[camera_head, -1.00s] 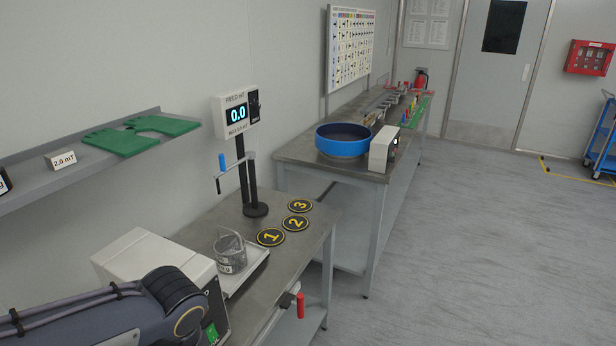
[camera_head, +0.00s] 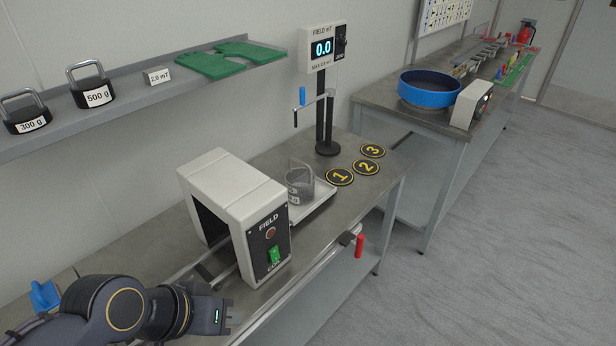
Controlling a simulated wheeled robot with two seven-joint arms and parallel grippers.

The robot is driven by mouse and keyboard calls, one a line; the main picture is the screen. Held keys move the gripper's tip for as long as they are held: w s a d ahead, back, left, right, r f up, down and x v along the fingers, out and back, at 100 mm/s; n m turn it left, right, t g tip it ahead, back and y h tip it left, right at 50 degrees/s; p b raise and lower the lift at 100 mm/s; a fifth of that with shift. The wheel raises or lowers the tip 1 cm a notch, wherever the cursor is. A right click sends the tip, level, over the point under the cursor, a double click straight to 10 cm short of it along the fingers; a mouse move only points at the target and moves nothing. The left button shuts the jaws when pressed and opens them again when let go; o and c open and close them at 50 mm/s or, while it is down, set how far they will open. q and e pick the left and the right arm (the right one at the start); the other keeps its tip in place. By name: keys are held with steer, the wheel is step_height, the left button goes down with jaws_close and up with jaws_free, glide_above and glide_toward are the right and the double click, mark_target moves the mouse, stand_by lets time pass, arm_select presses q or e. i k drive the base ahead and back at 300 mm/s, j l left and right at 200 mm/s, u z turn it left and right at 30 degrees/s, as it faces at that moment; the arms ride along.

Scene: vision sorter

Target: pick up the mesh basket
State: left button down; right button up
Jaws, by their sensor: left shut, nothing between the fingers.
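The mesh basket (camera_head: 299,187) is a small grey wire cup with a raised handle and a label on its front. It stands upright on a pale flat tray (camera_head: 318,207) on the steel bench, just right of the field coil box. My left gripper (camera_head: 222,314) is at the bottom left, at the bench's front edge, in front of the coil box and well apart from the basket. It is shut and empty; its fingertips are small and hard to make out. My right gripper is not in view.
The white coil box (camera_head: 235,195) stands between my left arm and the basket. A field meter on a stand (camera_head: 324,50) is behind it. Numbered discs (camera_head: 340,177) lie to the right. A red-handled lever (camera_head: 359,245) sticks out at the front edge.

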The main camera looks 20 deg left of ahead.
mark_target(300, 182)
steer(key=u, duration=0.7)
steer(key=i+l+u, duration=0.15)
steer(key=u, duration=0.25)
steer(key=i+l+u, duration=0.15)
steer(key=u, duration=0.2)
steer(key=l+u, duration=0.4)
steer(key=i+l+u, duration=0.15)
steer(key=u, duration=0.25)
steer(key=l, duration=0.9)
steer(key=i, duration=0.05)
